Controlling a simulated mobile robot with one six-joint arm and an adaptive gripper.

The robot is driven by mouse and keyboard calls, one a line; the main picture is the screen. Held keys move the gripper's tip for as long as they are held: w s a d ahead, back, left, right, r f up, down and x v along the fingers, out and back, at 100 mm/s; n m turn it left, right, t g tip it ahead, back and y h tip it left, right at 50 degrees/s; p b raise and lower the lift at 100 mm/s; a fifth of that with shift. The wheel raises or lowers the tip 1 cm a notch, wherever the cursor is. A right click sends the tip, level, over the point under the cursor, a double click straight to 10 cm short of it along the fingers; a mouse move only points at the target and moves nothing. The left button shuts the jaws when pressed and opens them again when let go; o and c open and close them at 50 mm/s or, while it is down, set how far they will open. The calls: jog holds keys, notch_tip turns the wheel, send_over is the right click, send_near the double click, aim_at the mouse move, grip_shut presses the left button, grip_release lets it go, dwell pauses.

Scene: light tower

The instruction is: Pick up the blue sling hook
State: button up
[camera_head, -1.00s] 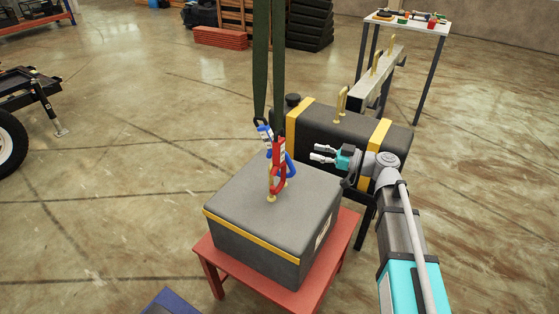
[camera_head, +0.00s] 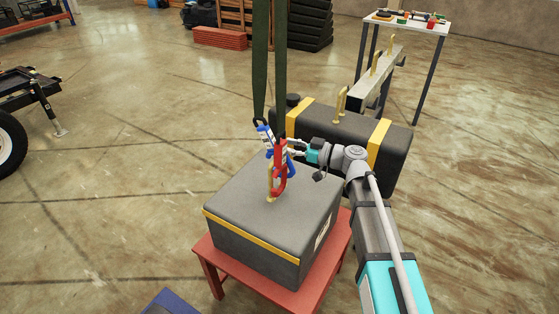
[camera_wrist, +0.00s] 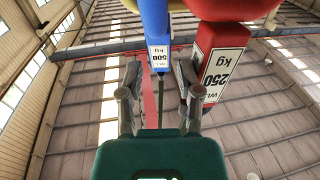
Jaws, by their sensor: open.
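The blue sling hook (camera_head: 265,136) hangs on a dark green sling just above the grey box, partly hidden behind the red hook (camera_head: 279,170). In the wrist view the blue hook (camera_wrist: 157,35), with a white "500 kg" label, comes down between and beyond my open fingers. The red hook (camera_wrist: 218,65), labelled "250 kg", is close beside my right finger. My gripper (camera_head: 297,147) is at the right of both hooks, pointing left at them. It also shows in the wrist view (camera_wrist: 160,95), open. I cannot tell whether a finger touches either hook.
The grey box (camera_head: 250,215) with a yellow band stands on a red table (camera_head: 343,250), a lifting eye on top. A black tank (camera_head: 330,130) with yellow straps is behind my arm. Two green slings (camera_head: 279,70) hang from above. A white table (camera_head: 408,22) stands at the back.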

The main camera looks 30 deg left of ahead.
jog(key=shift+s+a, duration=0.15)
jog(key=shift+a, duration=2.45)
